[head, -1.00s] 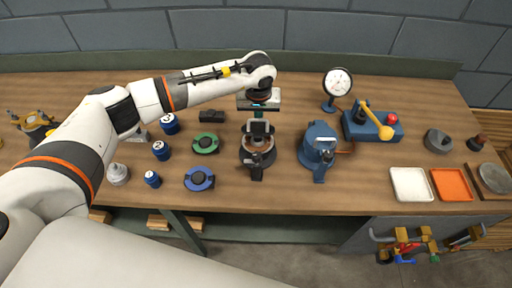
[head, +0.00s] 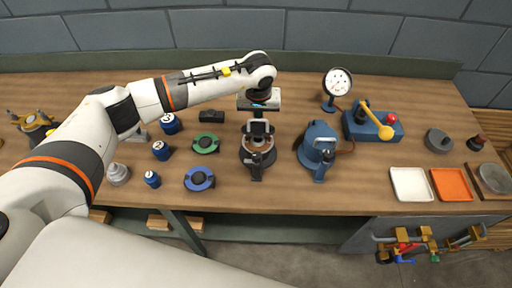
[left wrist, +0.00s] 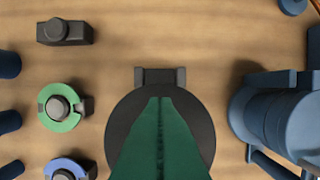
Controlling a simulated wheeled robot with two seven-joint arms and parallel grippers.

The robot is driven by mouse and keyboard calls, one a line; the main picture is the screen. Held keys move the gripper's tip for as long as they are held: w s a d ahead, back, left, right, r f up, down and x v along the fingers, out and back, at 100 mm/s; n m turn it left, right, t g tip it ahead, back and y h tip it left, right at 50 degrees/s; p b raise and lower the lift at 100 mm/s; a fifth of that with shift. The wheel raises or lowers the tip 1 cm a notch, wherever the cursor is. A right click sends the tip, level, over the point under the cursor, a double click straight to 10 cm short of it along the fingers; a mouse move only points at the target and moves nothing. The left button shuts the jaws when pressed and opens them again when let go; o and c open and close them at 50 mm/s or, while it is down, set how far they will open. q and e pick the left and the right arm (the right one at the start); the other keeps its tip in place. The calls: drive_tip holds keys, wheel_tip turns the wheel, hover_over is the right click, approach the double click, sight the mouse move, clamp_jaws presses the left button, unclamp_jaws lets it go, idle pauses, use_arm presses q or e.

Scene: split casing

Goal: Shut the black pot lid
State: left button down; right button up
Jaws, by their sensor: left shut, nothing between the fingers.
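The black pot (head: 246,158) stands upright on the bench, in the middle of the head view. Its black lid (head: 258,127) is at the far side and is not flat on the mouth; brown shows at the mouth below it. I cannot tell its exact angle. In the left wrist view a dark round lid (left wrist: 118,130) with a hinge block (left wrist: 160,76) lies behind my fingers. My left gripper (head: 261,105) is shut and empty, at the far side of the pot; its green fingers (left wrist: 160,140) hide the disc's middle. I cannot tell whether they touch. My right gripper is out of view.
A blue pot (head: 313,150) stands close on the right. Green (head: 205,143) and blue (head: 199,179) round pieces lie on the left, with a small black block (head: 211,116) behind. A dial gauge (head: 338,82) stands behind right. The bench front is mostly clear.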

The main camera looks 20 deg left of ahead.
sight(258, 126)
use_arm(q)
drive_tip(key=shift+f, duration=0.15)
drive_tip(key=shift+f+b, duration=1.7)
drive_tip(key=shift+r+p, duration=1.45)
drive_tip(key=shift+r, duration=2.15)
